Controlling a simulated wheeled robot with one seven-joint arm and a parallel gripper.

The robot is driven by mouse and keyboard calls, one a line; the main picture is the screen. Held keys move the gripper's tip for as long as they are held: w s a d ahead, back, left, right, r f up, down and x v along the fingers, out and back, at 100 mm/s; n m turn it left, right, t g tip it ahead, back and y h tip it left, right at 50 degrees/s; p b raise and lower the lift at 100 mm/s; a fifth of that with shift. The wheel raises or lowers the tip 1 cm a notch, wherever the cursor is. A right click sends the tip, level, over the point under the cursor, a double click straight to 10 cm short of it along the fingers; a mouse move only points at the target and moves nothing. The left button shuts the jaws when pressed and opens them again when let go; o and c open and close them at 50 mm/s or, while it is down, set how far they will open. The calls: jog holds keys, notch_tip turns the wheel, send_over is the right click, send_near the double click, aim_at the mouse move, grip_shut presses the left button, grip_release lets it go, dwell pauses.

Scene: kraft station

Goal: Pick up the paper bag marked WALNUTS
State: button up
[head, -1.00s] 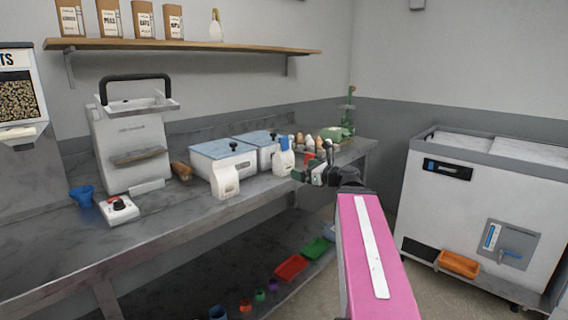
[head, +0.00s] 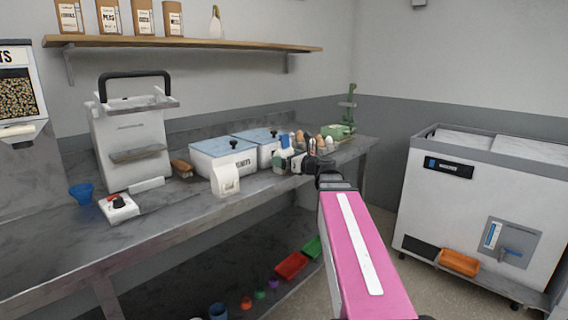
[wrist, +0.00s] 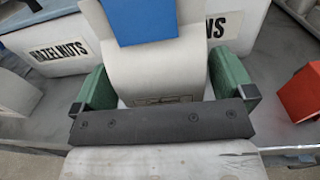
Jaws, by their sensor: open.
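No label reading WALNUTS can be made out. A white object with a blue top (wrist: 155,70) stands between the green fingers of my gripper (wrist: 165,92) in the wrist view; the small dark-edged marking low on its front is unreadable. My gripper is open around it, and I cannot tell whether the fingers touch it. In the head view my gripper (head: 290,163) is low over the counter and partly hides this object.
A bin marked HAZELNUTS (wrist: 60,45) and another bin (wrist: 238,22), its label partly hidden, stand behind. A red object (wrist: 300,90) is to the right in the wrist view. A large white machine (head: 130,140) and blue cup (head: 82,192) are on the counter's left.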

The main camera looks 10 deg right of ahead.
jog(key=shift+w+a, duration=0.45)
jog(key=shift+w, duration=0.1)
jog(key=shift+c, duration=0.3)
jog(key=c, duration=0.9)
jog(key=shift+r, duration=0.1)
